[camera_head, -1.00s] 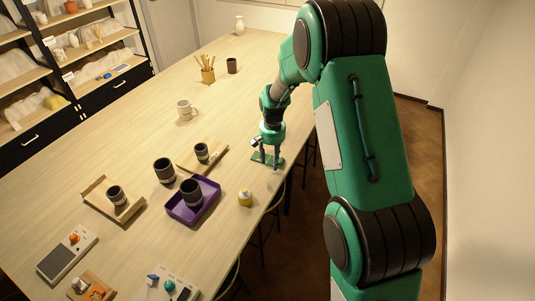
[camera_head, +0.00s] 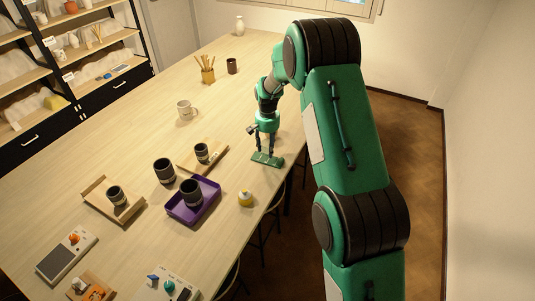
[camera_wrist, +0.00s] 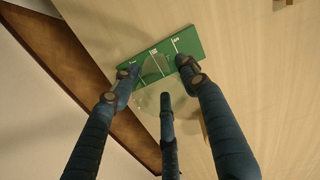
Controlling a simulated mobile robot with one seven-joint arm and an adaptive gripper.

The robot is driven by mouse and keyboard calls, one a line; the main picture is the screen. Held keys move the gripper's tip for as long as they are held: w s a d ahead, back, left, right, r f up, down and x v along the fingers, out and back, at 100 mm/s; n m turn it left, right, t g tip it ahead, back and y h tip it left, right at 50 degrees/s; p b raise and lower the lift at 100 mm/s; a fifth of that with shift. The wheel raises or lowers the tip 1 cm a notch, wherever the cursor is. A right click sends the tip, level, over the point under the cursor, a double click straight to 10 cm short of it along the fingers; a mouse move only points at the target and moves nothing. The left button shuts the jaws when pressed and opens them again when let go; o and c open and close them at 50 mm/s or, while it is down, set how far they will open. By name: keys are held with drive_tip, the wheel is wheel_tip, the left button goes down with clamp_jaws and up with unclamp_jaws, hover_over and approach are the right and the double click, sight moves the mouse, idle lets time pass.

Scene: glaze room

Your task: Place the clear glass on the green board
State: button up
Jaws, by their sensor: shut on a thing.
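The clear glass (camera_wrist: 150,98) is between my gripper's fingers in the wrist view, see-through with a faint round rim. In the head view it is too faint to make out. The green board (camera_wrist: 188,44), with white marks, shows just beyond the glass in the wrist view, and partly through it. In the head view the board (camera_head: 274,162) lies flat near the table's right edge. My gripper (camera_head: 264,151) points down just over the board, shut on the glass. I cannot tell whether the glass touches the board.
A purple tray (camera_head: 211,203) holding a dark cup stands to the left, nearer the front. A yellow-topped pot (camera_head: 245,198) stands near the table's right edge. A wooden tray (camera_head: 217,150) with a small dark cup is left of the board.

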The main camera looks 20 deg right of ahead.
sight(267, 153)
drive_tip(key=shift+f, duration=1.7)
drive_tip(key=shift+f, duration=0.1)
drive_tip(key=o, duration=1.3)
wheel_tip(267, 153, up, 12)
drive_tip(key=shift+r, duration=0.1)
